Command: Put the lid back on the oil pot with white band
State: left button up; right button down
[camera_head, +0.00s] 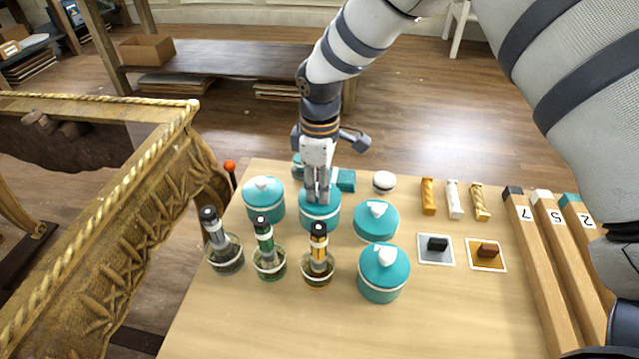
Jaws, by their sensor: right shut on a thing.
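Several round teal pots with pale bands stand on the light wood table (250,325). The middle teal pot (320,215) is at the back, directly under my right gripper (318,196). That gripper points straight down, with its fingers closed at the pot's top, where the lid knob is hidden. I cannot tell whether the lid there is fully seated. Other teal pots with white knobs stand at the left (263,202) and at the front (383,275). A lower teal piece with a white knob (376,222) sits to the right. My left gripper is not in view.
Three glass jars with dark-handled tools (223,255) (269,262) (318,270) stand in front. A small white round object (384,182), small gold and white pieces (454,198), two square tiles (436,249) (486,254) and numbered wooden bars (540,270) lie to the right. The front left table is clear.

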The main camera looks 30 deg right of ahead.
jog(key=shift+f, duration=0.1)
dwell(0.7)
jog(key=c, duration=0.9)
grip_release()
jog(key=shift+o, duration=0.2)
notch_tip(320, 180, up, 2)
jog(key=shift+r+p, duration=0.1)
jog(key=shift+p, duration=0.2)
jog(key=shift+r+p, duration=0.5)
jog(key=shift+r, duration=1.95)
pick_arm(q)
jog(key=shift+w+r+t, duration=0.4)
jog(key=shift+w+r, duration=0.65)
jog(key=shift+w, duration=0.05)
pick_arm(e)
jog(key=shift+f, duration=0.1)
grip_shut()
